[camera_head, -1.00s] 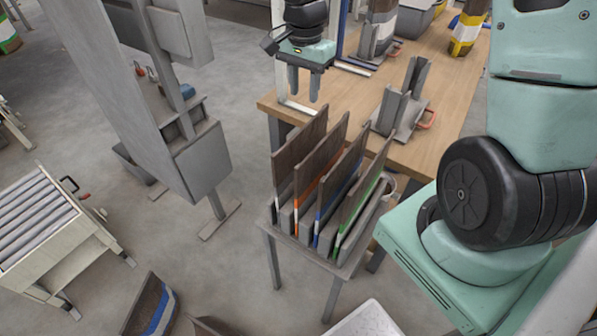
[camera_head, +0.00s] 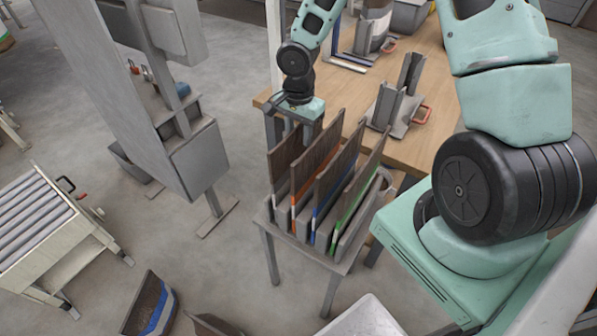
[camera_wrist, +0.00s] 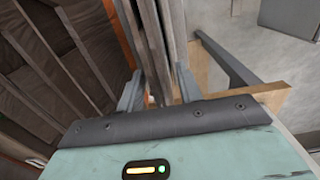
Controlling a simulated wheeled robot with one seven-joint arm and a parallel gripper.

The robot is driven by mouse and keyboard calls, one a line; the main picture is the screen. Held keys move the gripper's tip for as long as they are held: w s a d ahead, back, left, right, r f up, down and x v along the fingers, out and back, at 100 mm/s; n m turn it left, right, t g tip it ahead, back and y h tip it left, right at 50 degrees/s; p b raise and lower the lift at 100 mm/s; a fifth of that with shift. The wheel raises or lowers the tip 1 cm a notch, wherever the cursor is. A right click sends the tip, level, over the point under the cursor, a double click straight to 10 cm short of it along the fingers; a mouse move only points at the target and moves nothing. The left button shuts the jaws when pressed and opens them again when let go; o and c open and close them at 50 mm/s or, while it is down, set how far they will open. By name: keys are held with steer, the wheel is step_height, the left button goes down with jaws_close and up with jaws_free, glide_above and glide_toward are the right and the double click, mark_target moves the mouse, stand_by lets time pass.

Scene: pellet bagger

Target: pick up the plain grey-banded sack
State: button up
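The plain grey-banded sack (camera_head: 281,165) stands upright as the leftmost in a row of sacks. It is brown with a pale grey band low down, partly hidden by its slot. My gripper (camera_head: 297,128) is over its top edge, fingers pointing down. In the wrist view my gripper (camera_wrist: 158,92) has its two fingers apart, on either side of upright edges that run between them. A brown edge, apparently the sack (camera_wrist: 150,40), is among these. I cannot tell whether either finger touches it.
The rack (camera_head: 340,266) also holds sacks with an orange band (camera_head: 294,212), a blue band (camera_head: 318,215) and a green band (camera_head: 343,212), close together. A wooden table (camera_head: 440,115) with a grey metal holder (camera_head: 398,105) stands behind. A roller conveyor (camera_head: 35,230) is left.

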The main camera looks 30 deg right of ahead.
jaws_close()
stand_by(0.3)
